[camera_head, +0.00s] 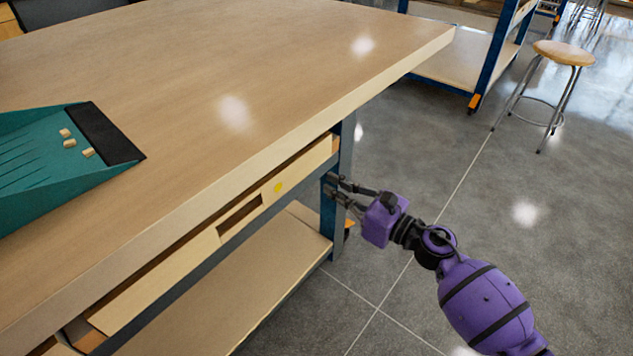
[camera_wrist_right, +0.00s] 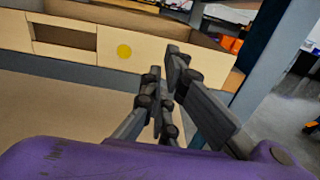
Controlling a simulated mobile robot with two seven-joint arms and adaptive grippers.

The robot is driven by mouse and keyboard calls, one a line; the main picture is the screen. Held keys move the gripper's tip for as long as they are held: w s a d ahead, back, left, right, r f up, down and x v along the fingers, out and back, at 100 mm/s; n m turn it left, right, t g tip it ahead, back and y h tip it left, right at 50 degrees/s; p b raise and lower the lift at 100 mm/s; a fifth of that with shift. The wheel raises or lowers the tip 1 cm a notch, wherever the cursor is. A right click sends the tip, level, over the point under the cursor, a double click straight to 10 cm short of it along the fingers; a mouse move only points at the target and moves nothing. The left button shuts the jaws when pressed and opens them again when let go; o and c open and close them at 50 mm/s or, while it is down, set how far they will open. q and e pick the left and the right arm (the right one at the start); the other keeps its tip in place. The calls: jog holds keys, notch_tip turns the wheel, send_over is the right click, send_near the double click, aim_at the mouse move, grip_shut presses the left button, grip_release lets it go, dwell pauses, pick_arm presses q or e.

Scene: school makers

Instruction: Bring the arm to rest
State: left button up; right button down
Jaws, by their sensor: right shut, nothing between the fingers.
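My right arm comes in from the lower right of the head view. Its gripper (camera_head: 332,187) is beside the right end of a drawer front and the blue table leg, below the tabletop edge. In the right wrist view the gripper's grey fingers (camera_wrist_right: 168,82) are shut with nothing between them. I cannot tell whether a fingertip touches the drawer or the leg. The light wooden drawer front (camera_head: 255,205) has a cut-out handle slot and a yellow dot; it also shows in the right wrist view (camera_wrist_right: 150,58). My left gripper is not in view.
A large wooden worktable (camera_head: 250,70) fills the left, with a lower shelf (camera_head: 240,290) under the drawer. A teal tray (camera_head: 40,165) holding small wooden pieces sits on top. A stool (camera_head: 563,52) stands at upper right. The grey floor around my right arm is clear.

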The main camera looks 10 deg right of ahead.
jog(key=v, duration=0.5)
